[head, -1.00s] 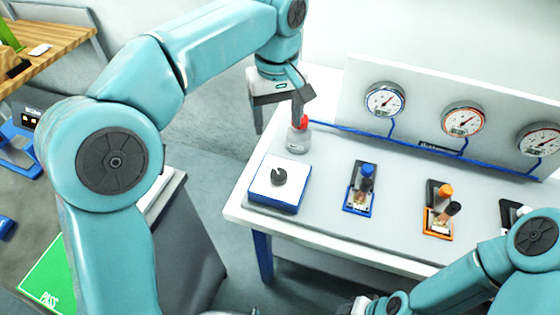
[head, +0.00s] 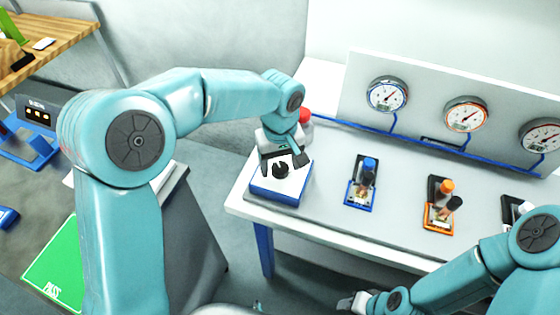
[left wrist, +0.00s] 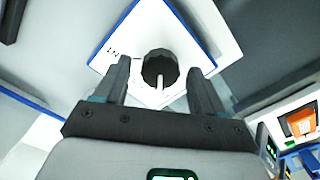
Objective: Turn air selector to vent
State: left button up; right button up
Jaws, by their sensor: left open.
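The air selector is a black round knob (head: 281,171) on a white-topped blue box (head: 272,195) at the near left of the bench. In the left wrist view the knob (left wrist: 160,68) has a white pointer line facing my gripper, and small dark marks sit on the plate, too small to read. My left gripper (head: 283,165) is open above the box, its fingers on either side of the knob's near part in the left wrist view (left wrist: 160,85). I cannot tell whether they touch it. My right gripper (head: 355,303) is partly visible at the bottom edge, away from the box.
A red-topped button (head: 305,116) stands just behind my left gripper. A blue-handled valve (head: 362,182) and an orange-handled valve (head: 440,205) lie to the right. Several gauges (head: 387,94) line the back panel. A blue pipe (head: 340,126) runs along its foot.

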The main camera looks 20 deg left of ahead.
pick_arm(q)
jog(key=shift+s+r, duration=0.1)
jog(key=c, duration=1.1)
jog(key=shift+o, duration=0.2)
jog(key=shift+m, duration=0.3)
jog(key=m, duration=0.3)
jog(key=shift+m, duration=0.4)
jog(key=m, duration=0.4)
jog(key=shift+d+m, duration=0.1)
jog(key=shift+m, duration=0.2)
jog(key=m, duration=0.4)
jog(key=shift+p, duration=0.3)
jog(key=shift+m+p, duration=0.3)
jog(key=shift+m, duration=2.1)
jog(key=shift+r, duration=0.1)
